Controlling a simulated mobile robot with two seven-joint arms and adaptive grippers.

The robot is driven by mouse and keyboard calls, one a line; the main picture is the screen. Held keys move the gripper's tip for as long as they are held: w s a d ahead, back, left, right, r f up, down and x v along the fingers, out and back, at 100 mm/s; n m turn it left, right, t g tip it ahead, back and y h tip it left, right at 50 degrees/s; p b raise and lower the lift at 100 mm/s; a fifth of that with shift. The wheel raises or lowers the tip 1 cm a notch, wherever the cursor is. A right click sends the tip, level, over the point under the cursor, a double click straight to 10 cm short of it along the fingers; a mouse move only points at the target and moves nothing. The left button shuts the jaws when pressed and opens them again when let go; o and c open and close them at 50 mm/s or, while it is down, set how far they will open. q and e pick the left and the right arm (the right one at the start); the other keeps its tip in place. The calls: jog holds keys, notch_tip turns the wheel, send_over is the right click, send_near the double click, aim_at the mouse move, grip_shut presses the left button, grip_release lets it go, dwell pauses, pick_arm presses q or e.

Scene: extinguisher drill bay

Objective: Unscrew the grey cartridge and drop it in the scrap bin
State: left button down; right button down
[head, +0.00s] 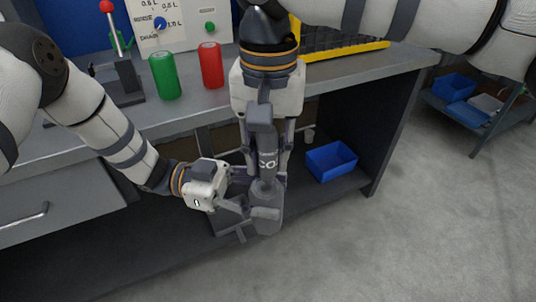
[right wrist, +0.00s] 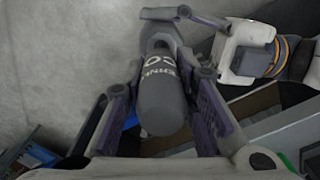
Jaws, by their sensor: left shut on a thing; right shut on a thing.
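The grey cartridge (head: 268,160), with pale lettering, is upright in front of the bench. My right gripper (head: 265,180) reaches down from above and is shut on it. The right wrist view shows the cartridge (right wrist: 163,105) between its two fingers. My left gripper (head: 262,208) comes in from the left and is shut on a grey cylindrical body (head: 268,226) directly below the cartridge. The cartridge's far end meets this body; the joint is partly hidden by fingers. A blue open bin (head: 331,161) is on the lower shelf at right; I cannot tell whether it is the scrap bin.
On the bench top (head: 130,121) stand a green cylinder (head: 165,75), a red cylinder (head: 211,65) and a red-knobbed lever stand (head: 122,75). A dark box-like shape (head: 228,216) lies behind my left gripper. More blue bins (head: 453,87) stand at far right. The floor at right is clear.

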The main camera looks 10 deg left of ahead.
pick_arm(q)
jog(key=shift+r, duration=0.15)
pick_arm(e)
jog(key=shift+r, duration=0.4)
